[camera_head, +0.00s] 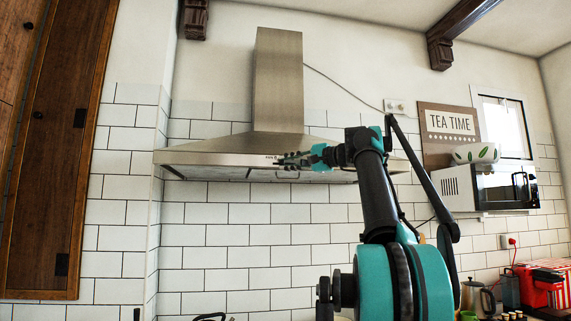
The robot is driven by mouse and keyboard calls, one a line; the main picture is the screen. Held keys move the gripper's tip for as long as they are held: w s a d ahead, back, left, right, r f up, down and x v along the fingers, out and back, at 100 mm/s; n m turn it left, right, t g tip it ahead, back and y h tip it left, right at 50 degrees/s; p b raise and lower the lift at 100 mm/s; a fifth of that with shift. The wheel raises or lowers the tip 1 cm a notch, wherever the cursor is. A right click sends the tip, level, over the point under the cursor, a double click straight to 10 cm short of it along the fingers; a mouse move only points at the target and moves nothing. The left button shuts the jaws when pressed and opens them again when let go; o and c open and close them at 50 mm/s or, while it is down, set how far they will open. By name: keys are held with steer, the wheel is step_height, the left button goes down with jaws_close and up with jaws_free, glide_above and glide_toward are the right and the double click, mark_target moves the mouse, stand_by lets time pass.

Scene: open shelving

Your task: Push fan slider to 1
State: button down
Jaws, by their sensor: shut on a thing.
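The range hood (215,153) is brushed steel with a tall chimney, mounted on the tiled wall. A small dark control marking (270,156) shows on its front edge, near the middle. My gripper (280,161) reaches in from the right with its fingertips at this front edge, just by the marking. The fingers are shut at the control area, on what appears to be the fan slider. The slider itself is too small and covered to make out, and its setting cannot be read.
My arm fills the middle right below the hood. A white microwave (461,187) with a patterned bowl (475,153) on it stands to the right. A dark wooden cabinet (50,150) is on the left. A kettle (477,297) is at the lower right. The tiled wall below the hood is clear.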

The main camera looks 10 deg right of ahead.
steer(key=c, duration=1.4)
jaws_free()
steer(key=shift+c, duration=0.2)
steer(key=v, duration=1.2)
